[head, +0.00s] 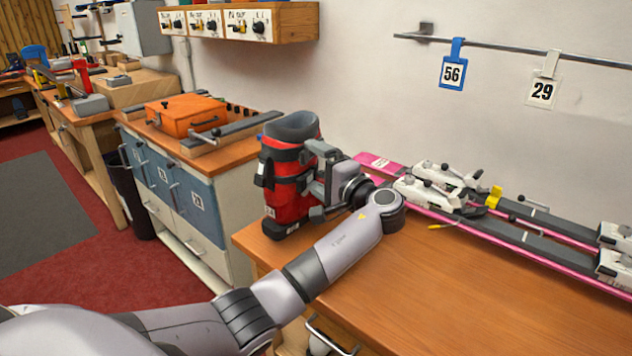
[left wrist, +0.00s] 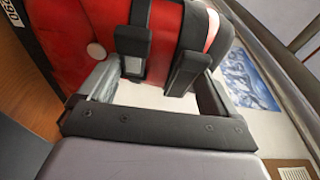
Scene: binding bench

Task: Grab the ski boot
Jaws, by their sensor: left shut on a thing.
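The red and black ski boot (head: 287,185) with a grey liner stands at the left end of the wooden bench in the head view. My left gripper (head: 318,180) is at the boot's right side, shut on it. In the left wrist view the boot's red shell (left wrist: 65,40) fills the top left, and the two dark fingers of the left gripper (left wrist: 165,55) press against its shell. Whether the sole touches the bench is hard to tell. My right gripper is in neither view.
Pink skis (head: 440,205) with white bindings lie along the back of the bench (head: 430,290). The front of the bench is clear. A blue and white cabinet (head: 170,190) with an orange case (head: 190,113) stands to the left. Number tags (head: 452,73) hang on a wall rail.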

